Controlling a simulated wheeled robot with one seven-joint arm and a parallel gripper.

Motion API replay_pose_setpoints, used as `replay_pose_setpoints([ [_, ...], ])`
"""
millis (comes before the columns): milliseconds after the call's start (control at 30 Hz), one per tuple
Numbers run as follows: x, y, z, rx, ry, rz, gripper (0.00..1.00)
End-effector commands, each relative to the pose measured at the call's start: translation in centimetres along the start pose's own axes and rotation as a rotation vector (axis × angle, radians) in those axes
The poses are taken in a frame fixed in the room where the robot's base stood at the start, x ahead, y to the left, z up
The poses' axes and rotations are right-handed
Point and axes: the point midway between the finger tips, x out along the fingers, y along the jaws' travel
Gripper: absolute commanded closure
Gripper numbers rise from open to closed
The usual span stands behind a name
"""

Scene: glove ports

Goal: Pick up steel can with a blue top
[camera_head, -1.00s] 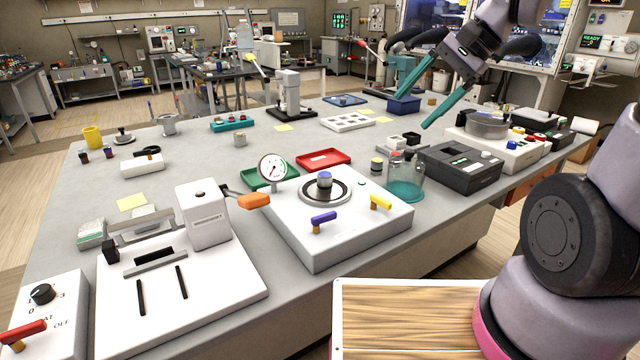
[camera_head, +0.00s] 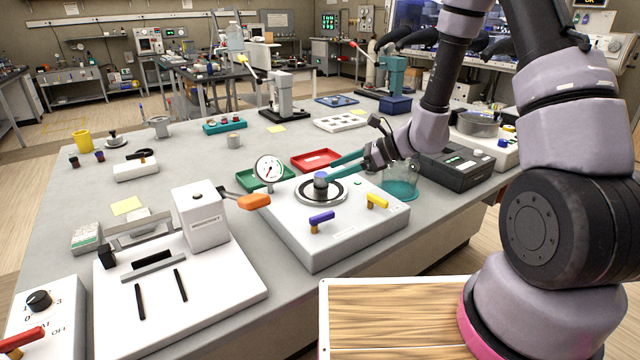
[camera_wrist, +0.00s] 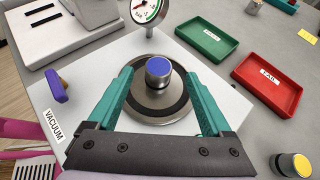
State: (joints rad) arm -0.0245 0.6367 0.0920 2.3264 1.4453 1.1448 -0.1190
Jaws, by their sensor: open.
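The steel can with a blue top (camera_head: 321,179) stands upright on the round metal plate (camera_head: 337,194) of the white vacuum unit. In the wrist view the can (camera_wrist: 158,72) sits at the middle of the plate (camera_wrist: 136,98), with its blue top facing the camera. My gripper (camera_head: 333,172) reaches in from the right with its teal fingers low over the plate. In the wrist view my gripper (camera_wrist: 158,78) is open, with one finger to each side of the can and visible gaps between. In the head view a finger partly overlaps the can.
A pressure gauge (camera_head: 269,169) stands just behind the plate. A blue-handled valve (camera_head: 321,217) and a yellow-handled valve (camera_head: 377,201) stand at the unit's front. A glass jar (camera_head: 402,186) is close by on the right. Green (camera_wrist: 207,38) and red trays (camera_wrist: 269,84) lie behind.

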Motion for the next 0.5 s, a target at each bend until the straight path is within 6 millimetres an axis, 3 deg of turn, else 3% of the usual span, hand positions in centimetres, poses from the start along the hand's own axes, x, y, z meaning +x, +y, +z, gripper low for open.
replay_pose_setpoints([
  [500, 6.3, 0.3, 0.1, -0.003, 0.002, 0.004, 0.16],
])
